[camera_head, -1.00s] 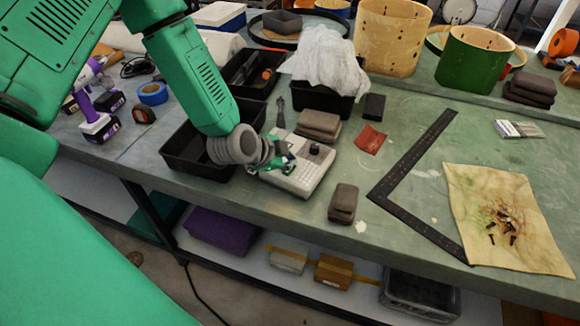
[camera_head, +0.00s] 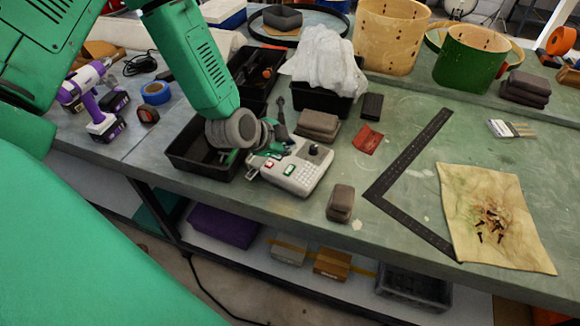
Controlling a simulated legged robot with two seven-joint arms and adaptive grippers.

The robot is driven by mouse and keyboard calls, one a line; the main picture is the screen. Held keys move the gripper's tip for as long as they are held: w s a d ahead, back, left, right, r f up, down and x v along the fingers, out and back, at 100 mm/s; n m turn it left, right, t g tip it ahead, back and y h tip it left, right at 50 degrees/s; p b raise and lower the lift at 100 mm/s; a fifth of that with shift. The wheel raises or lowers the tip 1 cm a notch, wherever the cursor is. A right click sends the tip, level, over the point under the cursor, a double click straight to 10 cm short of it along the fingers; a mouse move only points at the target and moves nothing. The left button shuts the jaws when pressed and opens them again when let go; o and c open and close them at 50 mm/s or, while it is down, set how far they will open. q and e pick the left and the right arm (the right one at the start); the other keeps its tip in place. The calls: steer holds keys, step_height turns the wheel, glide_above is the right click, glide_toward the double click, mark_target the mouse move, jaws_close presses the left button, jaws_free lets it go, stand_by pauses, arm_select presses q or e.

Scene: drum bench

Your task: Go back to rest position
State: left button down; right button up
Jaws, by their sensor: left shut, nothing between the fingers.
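My left arm comes in from the upper left, and my left gripper (camera_head: 254,169) is at its end. The gripper is small in the view and partly hidden by its own wrist. It is shut with nothing in it, by the left edge of a light grey device (camera_head: 301,175) with a keypad and red and green buttons. A black tray (camera_head: 183,152) lies behind and left of the wrist. I cannot tell whether the gripper touches the device. My right gripper does not show.
The green bench (camera_head: 405,125) carries a black square (camera_head: 398,172), a stained cloth (camera_head: 495,215) with several screws, and dark sanding blocks (camera_head: 340,203). A purple drill (camera_head: 92,98) stands at the left. Drum shells (camera_head: 392,35) stand at the back. The bench middle is fairly clear.

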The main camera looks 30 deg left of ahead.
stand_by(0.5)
arm_select(q)
steer(key=s+d+f+n+g+y, duration=0.1)
steer(key=s+f+n+g, duration=0.25)
steer(key=s, duration=0.75)
steer(key=s+d+f+n+g, duration=0.1)
steer(key=s+f+n+g, duration=0.3)
steer(key=s, duration=0.7)
steer(key=s+f+n+g+y, duration=0.15)
steer(key=s+f+n, duration=0.3)
steer(key=s, duration=0.65)
steer(key=w+d+f+m+b, duration=0.1)
steer(key=w+f+b, duration=0.2)
steer(key=f+b, duration=1.3)
steer(key=shift+d+f+t+h+b, duration=0.2)
steer(key=shift+f+t+h+b, duration=0.15)
steer(key=shift+b, duration=0.2)
steer(key=shift+w+r, duration=0.1)
steer(key=shift+w, duration=0.1)
stand_by(1.9)
